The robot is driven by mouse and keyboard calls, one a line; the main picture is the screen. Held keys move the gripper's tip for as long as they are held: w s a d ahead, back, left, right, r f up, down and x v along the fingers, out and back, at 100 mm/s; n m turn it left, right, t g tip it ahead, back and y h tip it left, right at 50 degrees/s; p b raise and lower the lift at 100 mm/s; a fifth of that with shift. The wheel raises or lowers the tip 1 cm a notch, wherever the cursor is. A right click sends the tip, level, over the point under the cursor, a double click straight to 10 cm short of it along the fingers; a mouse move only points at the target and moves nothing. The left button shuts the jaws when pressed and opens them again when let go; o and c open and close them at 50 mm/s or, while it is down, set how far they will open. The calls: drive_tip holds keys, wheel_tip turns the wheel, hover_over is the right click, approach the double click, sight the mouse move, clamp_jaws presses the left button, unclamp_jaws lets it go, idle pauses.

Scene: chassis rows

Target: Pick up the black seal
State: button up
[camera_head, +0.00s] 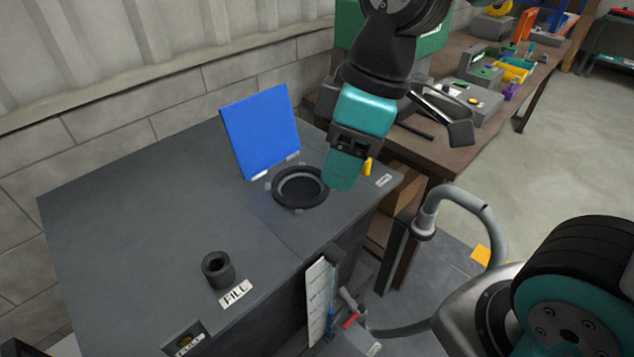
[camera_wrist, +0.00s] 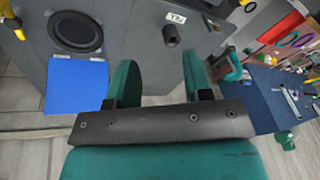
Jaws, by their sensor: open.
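The black seal (camera_head: 283,203) looks like the dark ring around the round opening in the grey cabinet's top, in front of an upright blue panel (camera_head: 260,130). In the wrist view the black seal (camera_wrist: 54,42) is at the upper left, beside the blue panel (camera_wrist: 75,85). My gripper (camera_head: 342,178) is above the cabinet top, just right of the seal in the head view. In the wrist view its two teal fingers are apart (camera_wrist: 160,78) with nothing held between them, and the seal lies outside them, to the left.
A short black pipe stub (camera_head: 218,270) stands by the FILL label (camera_head: 236,293) on the cabinet top. A small yellow part (camera_head: 367,166) is right of my fingers. A brown workbench (camera_head: 470,140) with several parts stands behind. A curved grey hose (camera_head: 470,195) rises at the right.

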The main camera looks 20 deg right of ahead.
drive_tip(key=w+d+f+n+h, duration=0.1)
drive_tip(key=w+d+f+n, duration=0.1)
drive_tip(key=w+n, duration=0.3)
drive_tip(key=w+d+f+n+h, duration=0.1)
drive_tip(key=w+f+n, duration=0.15)
drive_tip(key=w, duration=0.45)
drive_tip(key=n+h+p, duration=0.1)
drive_tip(key=n+p, duration=0.1)
drive_tip(key=n, duration=0.4)
hover_over(321, 195)
drive_tip(key=d, duration=0.1)
wheel_tip(321, 195, down, 15)
drive_tip(key=shift+s+r, duration=0.1)
drive_tip(key=shift+a+f+p, duration=0.25)
drive_tip(key=shift+f+p, duration=0.25)
drive_tip(key=shift+f, duration=0.85)
drive_tip(key=shift+a+f+p, duration=0.2)
drive_tip(key=shift+f+p, duration=0.3)
drive_tip(key=shift+f, duration=0.8)
clamp_jaws()
